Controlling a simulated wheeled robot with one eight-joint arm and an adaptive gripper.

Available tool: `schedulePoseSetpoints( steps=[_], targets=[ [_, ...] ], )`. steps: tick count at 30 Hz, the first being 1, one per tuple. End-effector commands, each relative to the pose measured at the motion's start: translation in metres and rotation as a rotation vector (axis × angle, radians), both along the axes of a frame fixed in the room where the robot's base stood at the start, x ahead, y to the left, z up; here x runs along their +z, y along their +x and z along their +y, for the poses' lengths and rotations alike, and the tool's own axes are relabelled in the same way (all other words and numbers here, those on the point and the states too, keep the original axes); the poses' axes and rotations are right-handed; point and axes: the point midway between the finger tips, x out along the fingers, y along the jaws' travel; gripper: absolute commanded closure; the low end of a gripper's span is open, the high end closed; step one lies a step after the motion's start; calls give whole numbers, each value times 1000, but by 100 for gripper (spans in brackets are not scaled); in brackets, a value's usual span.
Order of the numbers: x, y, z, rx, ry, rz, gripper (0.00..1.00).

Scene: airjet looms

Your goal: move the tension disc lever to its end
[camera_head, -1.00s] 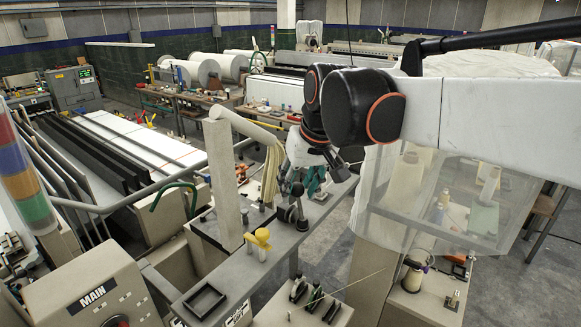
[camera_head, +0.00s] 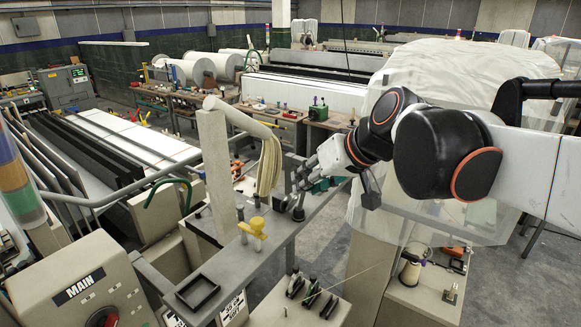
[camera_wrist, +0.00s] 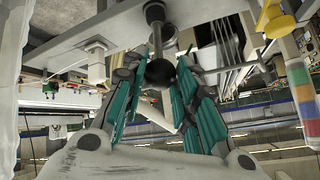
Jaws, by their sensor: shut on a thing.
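The tension disc lever shows in the wrist view as a rod with a round black knob (camera_wrist: 160,72), hanging from the grey rail. My gripper (camera_wrist: 162,85) has its teal-padded fingers on both sides of the knob and is shut on it. In the head view, my gripper (camera_head: 308,180) is at the dark lever assembly (camera_head: 293,204) on the grey rail (camera_head: 255,258). The contact itself is small and partly hidden by the fingers there.
A yellow knob (camera_head: 252,230) stands on the rail nearer the camera. A beige post (camera_head: 215,172) with hanging yarn (camera_head: 269,165) rises beside the lever. The MAIN control box (camera_head: 88,290) is at lower left. A plastic-covered machine (camera_head: 430,75) stands behind my arm.

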Motion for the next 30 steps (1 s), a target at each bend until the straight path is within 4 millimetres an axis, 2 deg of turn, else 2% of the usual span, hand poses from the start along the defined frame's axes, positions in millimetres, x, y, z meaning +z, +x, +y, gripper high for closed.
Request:
schedulePoseSetpoints(
  steps=[1,13,30],
  targets=[
    [-7,-4,-6,-8,37,-26,100],
    [-24,-22,-31,-5,316,-248,100],
    [-41,-34,-42,3,310,-243,100]
  ],
)
